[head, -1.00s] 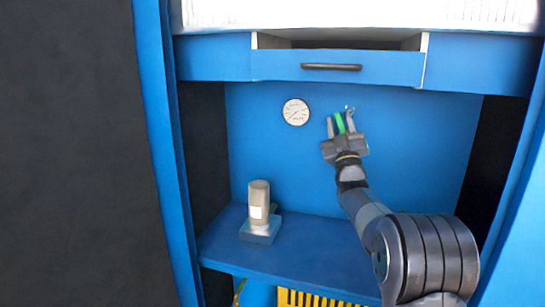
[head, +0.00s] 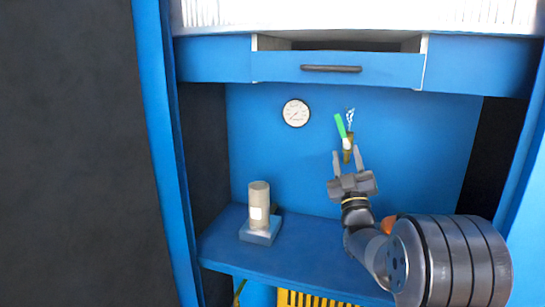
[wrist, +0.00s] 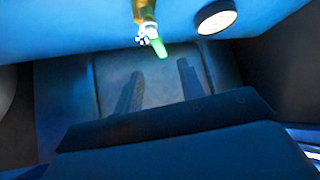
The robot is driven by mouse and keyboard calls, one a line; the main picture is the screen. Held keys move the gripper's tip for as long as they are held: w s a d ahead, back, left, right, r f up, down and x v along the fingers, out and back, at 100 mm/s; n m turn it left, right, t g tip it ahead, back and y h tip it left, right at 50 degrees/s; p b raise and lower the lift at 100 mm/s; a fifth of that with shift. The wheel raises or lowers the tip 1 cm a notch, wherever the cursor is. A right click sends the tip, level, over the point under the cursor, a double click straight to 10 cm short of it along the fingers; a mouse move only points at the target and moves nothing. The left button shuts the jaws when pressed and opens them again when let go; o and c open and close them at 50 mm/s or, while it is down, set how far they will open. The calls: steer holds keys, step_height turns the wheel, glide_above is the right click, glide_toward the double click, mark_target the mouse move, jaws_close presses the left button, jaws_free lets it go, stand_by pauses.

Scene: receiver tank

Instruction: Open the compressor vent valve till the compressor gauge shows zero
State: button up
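The vent valve is a small brass body (head: 347,153) on the blue back panel, with a green lever (head: 340,125) slanting up and to the left. A white speckled plume-like patch shows beside the lever. In the wrist view the green lever (wrist: 158,49) hangs below the brass body (wrist: 145,10). The round white gauge (head: 296,113) is left of the valve; its needle is too small to read surely. It also shows in the wrist view (wrist: 216,17). My gripper (head: 347,160) is open and empty, just below the lever, its fingers either side of the brass body in the picture.
A drawer with a black handle (head: 331,69) stands partly open above. A grey cylinder on a square base (head: 259,212) is on the blue shelf (head: 310,250) at lower left. Cabinet side walls bound the space; the panel around the valve is clear.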

mark_target(340, 126)
steer(key=x, duration=1)
steer(key=shift+w+r+n, duration=0.2)
steer(key=shift+r+n, duration=0.1)
steer(key=shift+a+f+n+g+y+p, duration=0.15)
steer(key=shift+f+n+g+y+p, duration=0.1)
steer(key=shift+n+y+p, duration=0.35)
steer(key=shift+a+f+n+g+y+p, duration=0.15)
steer(key=shift+a+n+g+y+p, duration=0.1)
steer(key=shift+n+y+p, duration=0.3)
